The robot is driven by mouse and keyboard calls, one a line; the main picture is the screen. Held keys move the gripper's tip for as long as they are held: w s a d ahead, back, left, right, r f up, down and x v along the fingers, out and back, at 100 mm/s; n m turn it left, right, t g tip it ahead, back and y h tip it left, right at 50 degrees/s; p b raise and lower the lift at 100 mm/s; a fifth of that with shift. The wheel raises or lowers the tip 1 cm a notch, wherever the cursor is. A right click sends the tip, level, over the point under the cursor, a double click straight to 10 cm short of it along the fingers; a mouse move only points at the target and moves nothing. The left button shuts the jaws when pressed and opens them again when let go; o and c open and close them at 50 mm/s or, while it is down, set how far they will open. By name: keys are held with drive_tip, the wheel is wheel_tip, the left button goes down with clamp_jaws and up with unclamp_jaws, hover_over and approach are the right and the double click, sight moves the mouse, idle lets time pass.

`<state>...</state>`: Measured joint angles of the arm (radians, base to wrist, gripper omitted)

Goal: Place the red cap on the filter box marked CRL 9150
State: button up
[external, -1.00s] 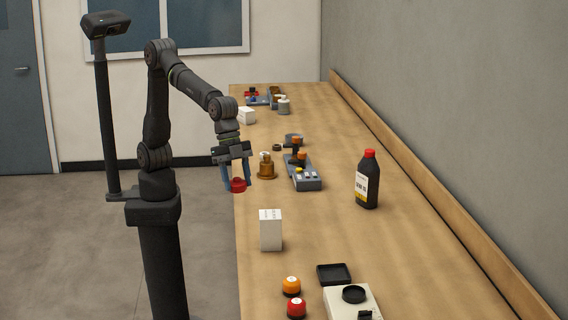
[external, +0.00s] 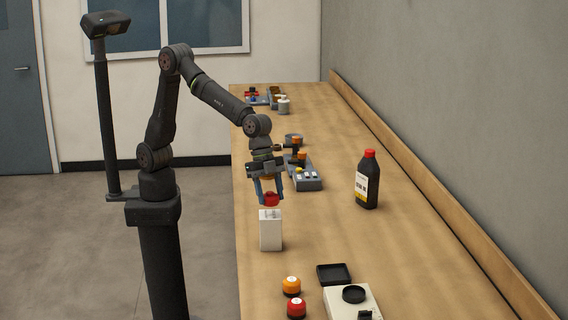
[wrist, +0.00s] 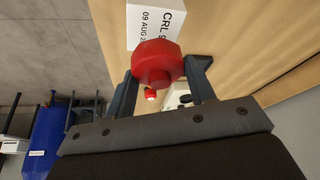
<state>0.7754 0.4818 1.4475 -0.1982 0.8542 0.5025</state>
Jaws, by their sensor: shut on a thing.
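My gripper (external: 270,194) is shut on the red cap (external: 271,200), an eight-sided piece that also shows between the fingers in the wrist view (wrist: 157,63). A white upright box (external: 270,234) stands near the left edge of the bench, and the cap appears close above its top. I cannot tell whether they touch. In the wrist view the box (wrist: 150,30) carries print reading "CRL 9" and "09 AUG 2"; the cap hides the rest of the number.
Orange (external: 291,286) and red (external: 296,307) round-topped pieces stand in front of the box, beside a black tray (external: 334,274) and a pale device (external: 342,305). A dark red-capped bottle (external: 368,180) stands right. A grey switch unit (external: 306,181) is behind my gripper.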

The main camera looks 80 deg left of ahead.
sight(270, 202)
drive_tip(key=shift+f, duration=1.75)
drive_tip(key=shift+f, duration=0.15)
drive_tip(key=o, duration=1)
drive_tip(key=shift+c, duration=0.2)
drive_tip(key=shift+r, duration=0.2)
drive_tip(key=v, duration=1.2)
